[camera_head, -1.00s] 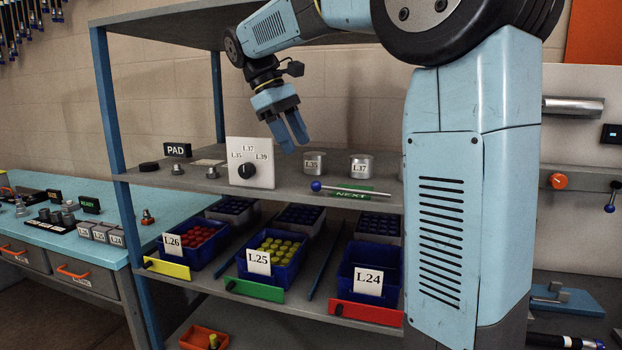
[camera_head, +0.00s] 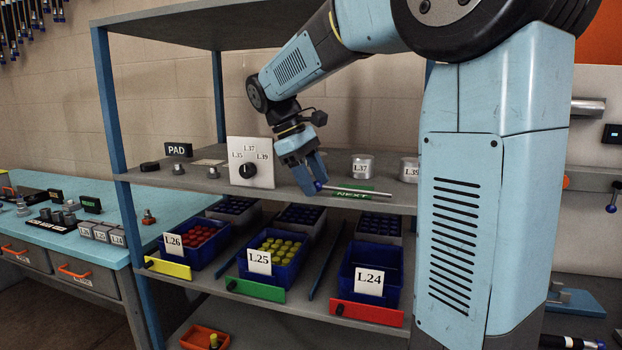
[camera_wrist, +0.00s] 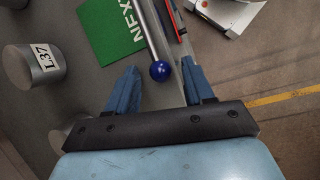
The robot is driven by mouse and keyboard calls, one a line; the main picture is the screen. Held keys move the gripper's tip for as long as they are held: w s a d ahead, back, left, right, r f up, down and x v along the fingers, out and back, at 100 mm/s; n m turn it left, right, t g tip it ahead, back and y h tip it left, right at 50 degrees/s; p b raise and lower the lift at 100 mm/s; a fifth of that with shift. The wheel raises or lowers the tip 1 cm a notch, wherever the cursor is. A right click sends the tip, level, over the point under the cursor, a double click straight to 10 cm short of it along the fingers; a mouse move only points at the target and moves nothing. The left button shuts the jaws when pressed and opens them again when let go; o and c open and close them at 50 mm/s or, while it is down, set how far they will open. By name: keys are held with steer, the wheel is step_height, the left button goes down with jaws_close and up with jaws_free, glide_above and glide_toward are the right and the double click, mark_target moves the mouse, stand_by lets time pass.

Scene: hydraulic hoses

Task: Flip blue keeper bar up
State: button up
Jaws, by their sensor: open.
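The keeper bar (camera_head: 358,192) is a thin grey rod with a blue ball knob (camera_head: 318,186) at its left end. It lies flat along the front edge of the middle shelf, by the green NEXT label (camera_head: 352,196). My gripper (camera_head: 307,190) is open at the knob end. In the wrist view, the blue knob (camera_wrist: 160,71) shows between the two blue fingertips of my gripper (camera_wrist: 160,68), with space on both sides. The rod (camera_wrist: 148,28) runs away from the knob beside the green label. I cannot tell whether the knob is at fingertip depth.
A white dial panel (camera_head: 250,163) stands left of my gripper. Metal cylinders marked L37 (camera_head: 362,167) and L39 (camera_head: 409,170) stand on the shelf to the right. Blue bins (camera_head: 282,284) of parts sit on the shelf below.

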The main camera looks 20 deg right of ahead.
jaws_close()
stand_by(0.3)
